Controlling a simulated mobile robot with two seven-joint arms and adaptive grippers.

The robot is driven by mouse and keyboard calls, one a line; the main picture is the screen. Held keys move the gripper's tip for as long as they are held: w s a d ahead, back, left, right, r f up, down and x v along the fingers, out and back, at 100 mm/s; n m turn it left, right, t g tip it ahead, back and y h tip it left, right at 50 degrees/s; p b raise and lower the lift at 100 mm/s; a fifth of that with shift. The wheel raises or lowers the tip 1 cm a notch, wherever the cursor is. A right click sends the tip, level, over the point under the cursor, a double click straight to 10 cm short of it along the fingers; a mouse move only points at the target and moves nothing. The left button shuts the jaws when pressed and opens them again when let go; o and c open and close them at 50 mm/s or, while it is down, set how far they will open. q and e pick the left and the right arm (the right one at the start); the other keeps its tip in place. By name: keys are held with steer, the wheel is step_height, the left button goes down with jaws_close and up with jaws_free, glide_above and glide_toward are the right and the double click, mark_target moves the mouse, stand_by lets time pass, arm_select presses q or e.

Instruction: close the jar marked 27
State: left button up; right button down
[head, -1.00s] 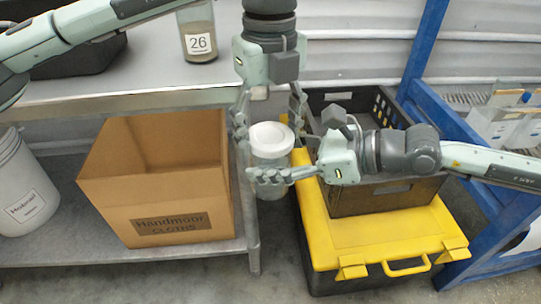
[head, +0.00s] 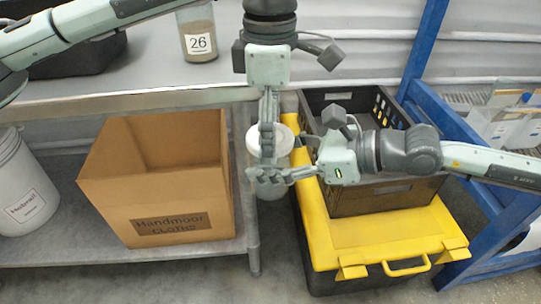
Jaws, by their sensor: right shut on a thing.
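A clear jar (head: 282,162) with a white round lid (head: 285,141) on its top is held in the air in front of the shelf's right end. Its label is hidden, so I cannot read its number. My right gripper (head: 268,177), coming from the right, is shut around the jar's body below the lid. My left gripper (head: 267,150) points down from above, over the lid. Its fingers show edge-on, one in front of the other, and hide part of the lid. I cannot tell whether they grip the lid or whether it sits fully down.
A jar marked 26 (head: 198,42) stands on the upper shelf (head: 150,98). Below are a cardboard box (head: 172,222) marked Handmoor cloths and a white bucket (head: 22,190). A dark crate (head: 385,197) sits on a yellow-lidded case (head: 390,237). A blue frame (head: 465,125) stands at right.

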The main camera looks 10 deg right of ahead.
arm_select(q)
steer(key=m, duration=0.7)
steer(key=shift+m, duration=0.4)
steer(key=m, duration=0.5)
steer(key=o, duration=1.4)
steer(key=shift+c, duration=0.2)
step_height(320, 180, up, 12)
steer(key=shift+f, duration=0.1)
